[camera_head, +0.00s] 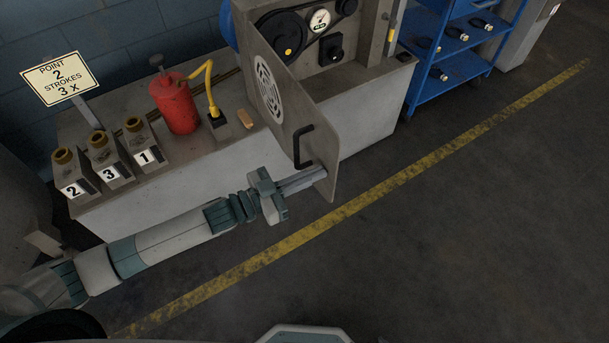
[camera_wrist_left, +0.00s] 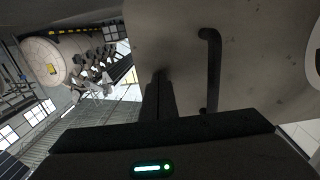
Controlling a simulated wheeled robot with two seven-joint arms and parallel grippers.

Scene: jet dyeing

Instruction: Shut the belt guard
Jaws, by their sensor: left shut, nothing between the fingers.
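The belt guard (camera_head: 284,120) is a grey metal panel with a round slotted vent. It stands swung out from the machine, so the belt and pulleys (camera_head: 285,35) behind it are uncovered. A black bar handle (camera_head: 299,146) is on its outer face near the free edge. My left gripper (camera_head: 318,171) is shut and empty, with its fingertips at the panel's lower part just below the handle; I cannot tell whether they touch. In the left wrist view the fingers (camera_wrist_left: 158,98) are together beside the handle (camera_wrist_left: 211,70), in front of the panel (camera_wrist_left: 260,60). My right gripper is not in view.
A blue shelf (camera_head: 460,55) stands at the back right. The floor beyond the yellow line (camera_head: 400,177) is clear.

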